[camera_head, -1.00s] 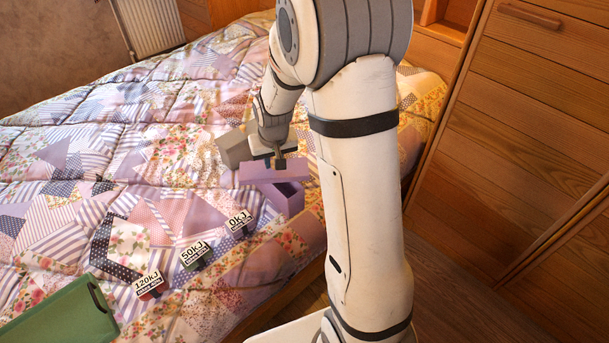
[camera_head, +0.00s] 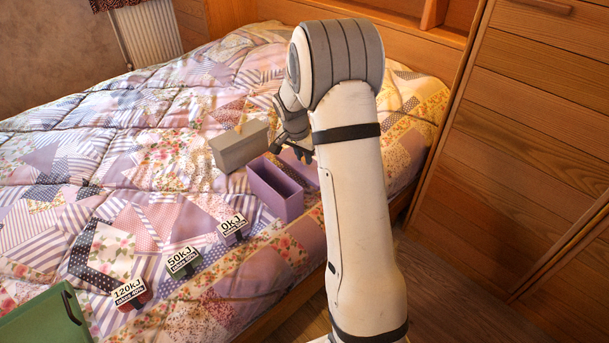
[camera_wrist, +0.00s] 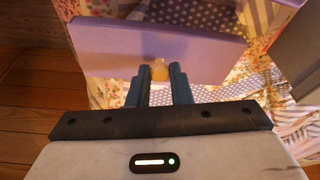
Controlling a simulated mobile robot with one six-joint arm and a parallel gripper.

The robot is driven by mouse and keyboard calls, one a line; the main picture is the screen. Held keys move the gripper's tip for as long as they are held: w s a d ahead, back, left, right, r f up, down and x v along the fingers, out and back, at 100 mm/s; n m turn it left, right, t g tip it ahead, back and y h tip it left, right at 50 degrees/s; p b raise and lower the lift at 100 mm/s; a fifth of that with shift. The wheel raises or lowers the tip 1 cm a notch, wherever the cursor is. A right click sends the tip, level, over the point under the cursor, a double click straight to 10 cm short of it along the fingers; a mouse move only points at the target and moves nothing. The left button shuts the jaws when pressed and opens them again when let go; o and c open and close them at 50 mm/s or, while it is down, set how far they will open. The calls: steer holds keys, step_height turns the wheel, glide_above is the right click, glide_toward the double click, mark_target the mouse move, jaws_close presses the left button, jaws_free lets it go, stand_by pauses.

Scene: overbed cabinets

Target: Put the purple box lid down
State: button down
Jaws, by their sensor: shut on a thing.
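The purple box (camera_head: 287,208) stands open on the bed, its top uncovered. The purple lid (camera_head: 308,173) is just behind and right of it, partly hidden by my arm. My gripper (camera_head: 303,154) is directly over the lid. In the wrist view, my gripper (camera_wrist: 160,78) is shut on the lid's small pale knob (camera_wrist: 160,68). The lid's purple surface (camera_wrist: 207,64) spreads around the knob. I cannot tell whether the lid touches the quilt.
A grey box (camera_head: 240,150) stands left of the purple box. Labelled small items, 0kJ (camera_head: 233,228), 50kJ (camera_head: 183,262) and 120kJ (camera_head: 131,292), lie in front. A green box (camera_head: 45,322) is at lower left. Wooden cabinets (camera_head: 530,150) border the right. The quilt's left side is clear.

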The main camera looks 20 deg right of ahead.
mark_target(302, 166)
step_height(302, 166, down, 6)
steer(key=shift+r+b, duration=0.15)
steer(key=shift+b, duration=0.65)
steer(key=c, duration=1.3)
jaws_free()
